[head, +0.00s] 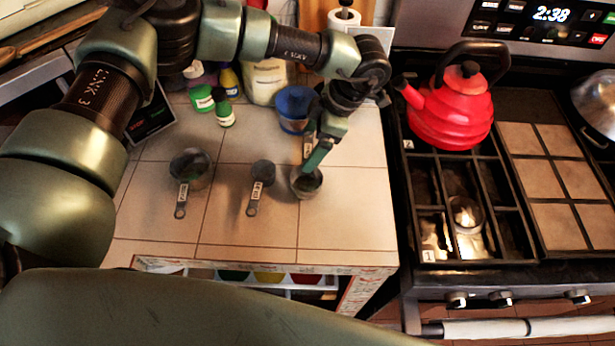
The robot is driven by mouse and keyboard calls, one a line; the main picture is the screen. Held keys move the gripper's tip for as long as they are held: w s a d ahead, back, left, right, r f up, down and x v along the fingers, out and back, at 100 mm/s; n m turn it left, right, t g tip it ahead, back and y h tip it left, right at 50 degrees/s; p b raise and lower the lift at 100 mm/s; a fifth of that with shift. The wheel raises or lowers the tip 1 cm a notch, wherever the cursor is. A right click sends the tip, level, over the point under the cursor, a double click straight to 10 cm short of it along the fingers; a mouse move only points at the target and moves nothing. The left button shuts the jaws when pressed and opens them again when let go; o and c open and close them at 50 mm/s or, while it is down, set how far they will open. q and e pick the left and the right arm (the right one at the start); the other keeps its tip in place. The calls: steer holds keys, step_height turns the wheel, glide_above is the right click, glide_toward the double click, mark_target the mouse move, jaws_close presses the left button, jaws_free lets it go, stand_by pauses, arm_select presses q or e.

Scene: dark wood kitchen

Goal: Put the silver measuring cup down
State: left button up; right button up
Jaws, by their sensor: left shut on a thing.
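My left gripper (316,160) reaches down from the upper middle over the tiled counter. It is shut on a small silver measuring cup (306,184), near the counter's front part. My right gripper is not in view.
A blue cup (294,108) stands just behind my left gripper. Small green-capped bottles (224,113) and a pale bag (267,82) stand at the back. The tiles (350,205) right of the held cup are bare. The stove with a red kettle (456,108) is at right.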

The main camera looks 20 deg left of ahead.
arm_select(q)
steer(key=shift+r, duration=0.1)
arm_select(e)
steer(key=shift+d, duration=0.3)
